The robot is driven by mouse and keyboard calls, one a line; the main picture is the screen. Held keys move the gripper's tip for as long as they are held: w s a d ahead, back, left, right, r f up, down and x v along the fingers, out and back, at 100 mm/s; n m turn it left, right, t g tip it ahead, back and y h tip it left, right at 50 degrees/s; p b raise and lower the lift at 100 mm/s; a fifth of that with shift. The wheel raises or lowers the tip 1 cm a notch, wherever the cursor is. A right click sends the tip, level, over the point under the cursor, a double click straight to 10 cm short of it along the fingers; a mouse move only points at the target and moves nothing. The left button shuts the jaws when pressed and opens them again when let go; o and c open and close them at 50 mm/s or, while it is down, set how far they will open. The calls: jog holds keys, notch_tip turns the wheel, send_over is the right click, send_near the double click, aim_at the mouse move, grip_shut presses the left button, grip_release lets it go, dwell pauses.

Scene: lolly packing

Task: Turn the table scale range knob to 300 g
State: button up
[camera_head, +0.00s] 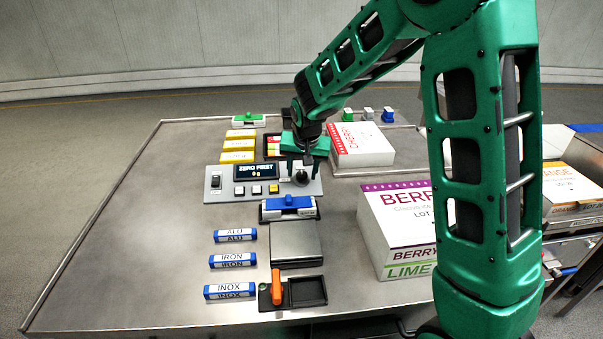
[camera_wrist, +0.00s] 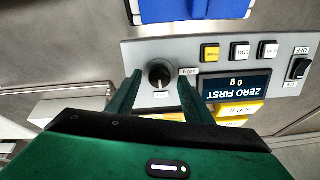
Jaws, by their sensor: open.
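The table scale's grey control panel (camera_head: 225,187) stands on the table, with a display (camera_head: 257,171) reading "ZERO FIRST" and "0 g". The black range knob (camera_head: 301,177) is at the panel's right end. In the wrist view the knob (camera_wrist: 159,74) shows a pale pointer line, with a small label (camera_wrist: 187,71) beside it, upside down and hard to read. My gripper (camera_head: 302,165) is over the knob, pointing down. In the wrist view my open gripper (camera_wrist: 158,85) has one finger on each side of the knob, with gaps visible. I cannot tell how low the fingertips are.
A blue-topped block (camera_head: 289,206) and the scale plate (camera_head: 296,244) lie in front of the panel. Blue ALU, IRON and INOX bars (camera_head: 232,260) lie to the left. A CHERRY box (camera_head: 362,146) and a BERRY box (camera_head: 398,225) stand right. The table's left side is clear.

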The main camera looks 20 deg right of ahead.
jog(key=shift+w+f, duration=0.2)
jog(key=shift+f, duration=0.2)
jog(key=c, duration=1.1)
jog(key=shift+o, duration=0.2)
